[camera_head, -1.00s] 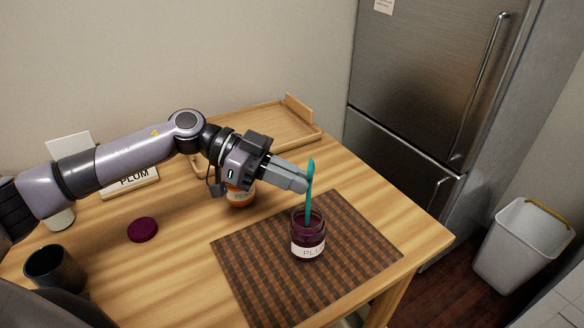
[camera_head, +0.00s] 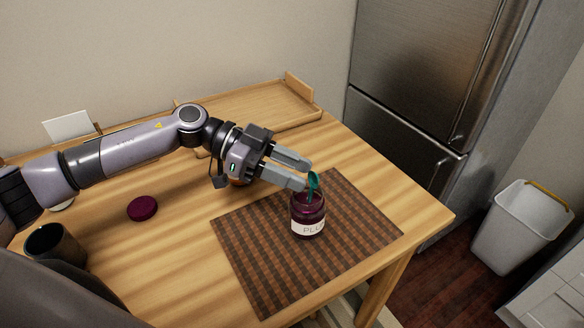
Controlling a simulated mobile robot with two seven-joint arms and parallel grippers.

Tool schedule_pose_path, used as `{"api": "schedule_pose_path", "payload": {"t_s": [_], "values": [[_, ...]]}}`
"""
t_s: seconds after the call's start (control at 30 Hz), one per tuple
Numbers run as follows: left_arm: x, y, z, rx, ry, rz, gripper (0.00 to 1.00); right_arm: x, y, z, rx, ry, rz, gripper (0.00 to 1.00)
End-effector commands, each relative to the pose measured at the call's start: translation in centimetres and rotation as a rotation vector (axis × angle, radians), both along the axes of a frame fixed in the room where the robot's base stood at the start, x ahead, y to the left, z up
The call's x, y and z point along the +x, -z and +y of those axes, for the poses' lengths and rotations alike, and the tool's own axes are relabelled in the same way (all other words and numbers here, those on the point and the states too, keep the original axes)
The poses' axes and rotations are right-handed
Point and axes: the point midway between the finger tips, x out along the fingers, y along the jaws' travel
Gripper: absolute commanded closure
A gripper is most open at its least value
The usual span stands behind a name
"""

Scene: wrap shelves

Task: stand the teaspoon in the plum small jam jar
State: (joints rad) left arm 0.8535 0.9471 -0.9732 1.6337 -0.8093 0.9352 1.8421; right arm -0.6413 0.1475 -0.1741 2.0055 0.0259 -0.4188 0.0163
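The plum small jam jar (camera_head: 308,222) stands open and upright on the brown checked mat (camera_head: 262,268), its label facing me. The teal teaspoon (camera_head: 313,183) stands in the jar, its bowl end up above the rim and its lower part hidden inside. My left gripper (camera_head: 307,175) is open, its two grey fingers spread apart just to the left of the spoon's top; I cannot tell whether a finger touches it. My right gripper is not in view.
A dark plum lid (camera_head: 142,208) lies on the table left of the mat. A black cup (camera_head: 54,246) stands at the left front. A wooden tray (camera_head: 262,103) is at the back. An orange jar is mostly hidden behind my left gripper.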

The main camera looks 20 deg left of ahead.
Motion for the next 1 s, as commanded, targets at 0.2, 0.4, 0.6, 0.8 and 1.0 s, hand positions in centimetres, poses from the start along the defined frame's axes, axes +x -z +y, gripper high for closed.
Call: {"api": "schedule_pose_path", "payload": {"t_s": [0.2,0.4,0.6,0.8,1.0], "values": [[0.0,-0.1,0.2,0.0,-0.001,0.0,0.61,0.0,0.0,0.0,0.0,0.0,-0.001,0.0],[-0.3,-0.8,2.6,0.002,-0.003,0.0,0.61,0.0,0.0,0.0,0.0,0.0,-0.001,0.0],[-0.6,-1.8,5.5,0.002,-0.003,0.0,0.61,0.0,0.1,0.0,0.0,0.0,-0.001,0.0],[-0.8,-2.3,6.7,0.0,0.001,0.001,0.61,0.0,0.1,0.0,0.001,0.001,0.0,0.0],[-0.8,-2.3,6.7,0.0,0.001,0.0,0.61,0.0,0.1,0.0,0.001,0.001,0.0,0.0]]}}
